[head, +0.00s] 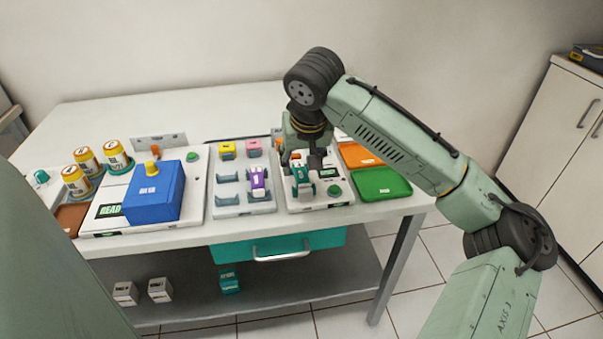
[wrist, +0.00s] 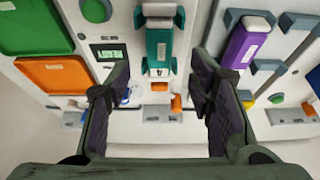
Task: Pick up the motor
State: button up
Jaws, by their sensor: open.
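Two motor-like handpieces are in view, and I cannot tell by label which is the motor. A teal one with a white top (wrist: 159,48) stands on a white dock with a display; it also shows in the head view (head: 302,180). A purple and white one (wrist: 243,48) rests in a grey-hooked rack to its right in the wrist view, to its left in the head view (head: 258,182). My gripper (wrist: 162,82) is open and empty, its fingers on either side of the teal one's lower end in the picture. In the head view my gripper (head: 303,158) is over the dock's rear.
Orange (head: 360,155) and green (head: 381,182) trays lie right of the dock. A blue box (head: 155,192) and several yellow-capped jars (head: 118,152) stand at left. A small orange block (wrist: 176,104) sits near the teal handpiece's end. A wall rises behind the table.

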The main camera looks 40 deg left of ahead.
aim_at(301, 173)
jog(key=p+x, duration=0.1)
jog(key=x, duration=0.3)
jog(key=shift+d+f, duration=0.15)
jog(key=shift+f, duration=0.15)
jog(key=shift+s, duration=0.1)
grip_shut()
